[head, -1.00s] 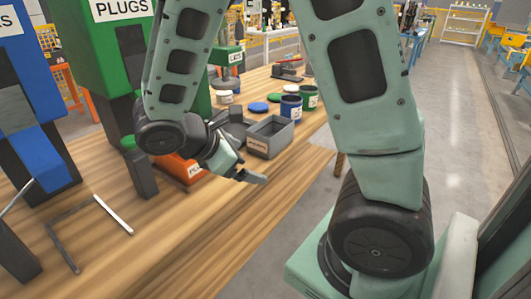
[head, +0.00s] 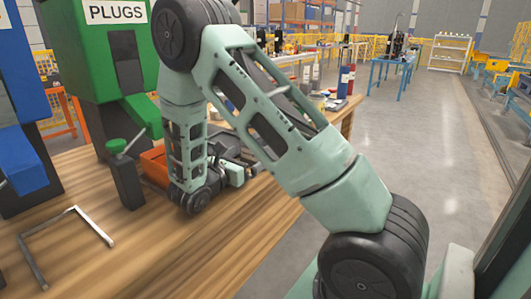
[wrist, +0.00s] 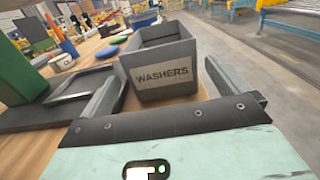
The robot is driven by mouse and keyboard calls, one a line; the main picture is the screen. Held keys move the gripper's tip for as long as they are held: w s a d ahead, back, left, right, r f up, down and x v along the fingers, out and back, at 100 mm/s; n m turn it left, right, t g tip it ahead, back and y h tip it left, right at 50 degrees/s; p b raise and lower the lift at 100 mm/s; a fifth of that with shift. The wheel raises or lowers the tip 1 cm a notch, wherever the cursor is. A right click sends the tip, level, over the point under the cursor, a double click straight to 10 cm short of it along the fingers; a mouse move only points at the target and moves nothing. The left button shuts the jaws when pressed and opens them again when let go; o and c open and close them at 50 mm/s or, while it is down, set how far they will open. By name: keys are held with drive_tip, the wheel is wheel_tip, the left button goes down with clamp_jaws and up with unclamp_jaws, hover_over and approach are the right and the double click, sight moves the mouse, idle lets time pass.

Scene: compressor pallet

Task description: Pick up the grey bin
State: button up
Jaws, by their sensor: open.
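The grey bin (wrist: 160,64) is an open-topped box with a "WASHERS" label on its near wall. In the wrist view it stands on the wooden table just ahead of my gripper. My gripper (wrist: 161,70) is open, one finger on each side of the bin's near end, with visible room beside each finger. I cannot tell how far the fingertips reach along its sides. In the head view my arm hides most or all of the bin, and the fingers cannot be made out.
Dark grey frame-like parts (wrist: 82,86) lie left of the bin. Blue and green round lids (wrist: 64,63) lie beyond them. An orange bin (head: 154,166) is left of my arm in the head view. A metal bracket (head: 68,232) lies on the table's (head: 190,245) left side.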

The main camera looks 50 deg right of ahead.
drive_tip(key=shift+w+d, duration=0.2)
drive_tip(key=shift+d, duration=3.3)
drive_tip(key=c, duration=0.9)
